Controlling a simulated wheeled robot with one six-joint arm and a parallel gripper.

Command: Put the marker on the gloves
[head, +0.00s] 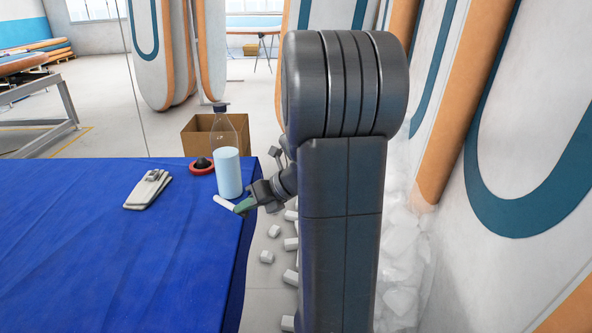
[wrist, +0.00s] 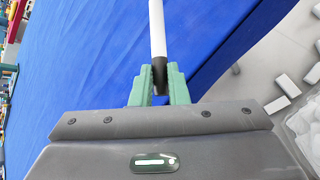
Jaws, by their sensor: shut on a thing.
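My gripper (head: 243,206) is at the right edge of the blue-covered table, with green fingers. In the wrist view my gripper (wrist: 159,88) is shut on the dark end of a white marker (wrist: 157,30), which points away from the fingers. The marker (head: 224,202) also shows in the head view, sticking out to the left over the cloth. The pale grey gloves (head: 142,193) lie flat on the table to the left of the marker and apart from it. A small dark and light item sits on their upper end, too small to tell. The gloves are not clear in the wrist view.
A clear bottle with pale blue contents (head: 228,172) stands just behind the marker. A red and black round item (head: 201,167) lies behind it to the left. A cardboard box (head: 203,134) is beyond the table. The blue cloth (head: 80,260) is clear in front.

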